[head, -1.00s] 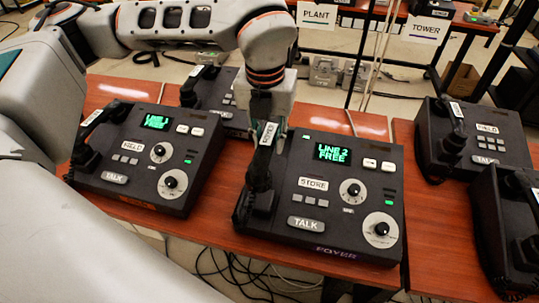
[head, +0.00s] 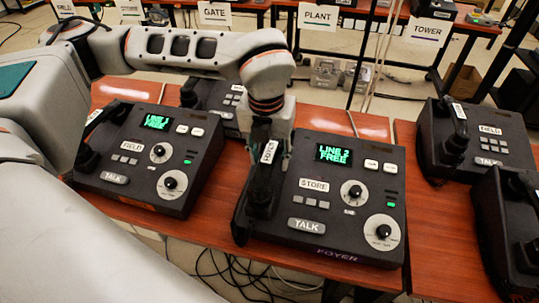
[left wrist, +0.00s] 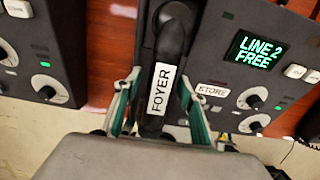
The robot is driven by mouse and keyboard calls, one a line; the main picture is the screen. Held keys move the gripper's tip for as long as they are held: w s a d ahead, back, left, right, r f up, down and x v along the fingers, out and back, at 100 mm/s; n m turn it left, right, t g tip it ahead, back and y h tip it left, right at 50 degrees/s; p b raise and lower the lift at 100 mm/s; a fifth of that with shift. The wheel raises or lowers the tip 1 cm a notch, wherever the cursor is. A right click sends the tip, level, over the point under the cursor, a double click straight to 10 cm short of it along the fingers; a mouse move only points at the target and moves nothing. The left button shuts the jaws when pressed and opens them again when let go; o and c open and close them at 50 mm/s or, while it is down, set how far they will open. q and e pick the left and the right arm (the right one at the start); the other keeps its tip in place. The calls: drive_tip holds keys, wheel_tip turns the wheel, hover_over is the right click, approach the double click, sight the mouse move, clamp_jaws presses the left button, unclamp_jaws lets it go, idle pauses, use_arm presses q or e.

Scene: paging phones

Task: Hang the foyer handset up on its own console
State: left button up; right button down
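The foyer console (head: 330,225) has a purple FOYER tag on its front edge and a screen reading LINE 2 FREE. It also shows at the right of the left wrist view (left wrist: 225,72). The black foyer handset (head: 262,190), with a white FOYER label, is along the console's left side, over the cradle area. My left gripper (head: 270,145) is around its upper part from above. In the left wrist view the green-lined fingers (left wrist: 160,85) flank the handset (left wrist: 170,45). I cannot tell whether it touches the cradle, which it hides. My right gripper is in neither view.
A similar console (head: 150,165) with its own handset (head: 88,150) stands close on the left. Another (head: 215,103) is behind. Two more stand at the right, one marked FIELD (head: 480,140). Bare red table (head: 435,225) shows between the foyer console and the right-hand ones.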

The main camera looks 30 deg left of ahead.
sight(268, 157)
use_arm(q)
drive_tip(key=shift+r, duration=0.45)
drive_tip(key=r, duration=0.3)
drive_tip(key=s+r, duration=0.1)
drive_tip(key=r, duration=0.3)
drive_tip(key=r+p, duration=0.1)
drive_tip(key=r, duration=0.2)
drive_tip(key=shift+s+d+r, duration=0.15)
drive_tip(key=shift+d, duration=0.05)
drive_tip(key=shift+r, duration=0.55)
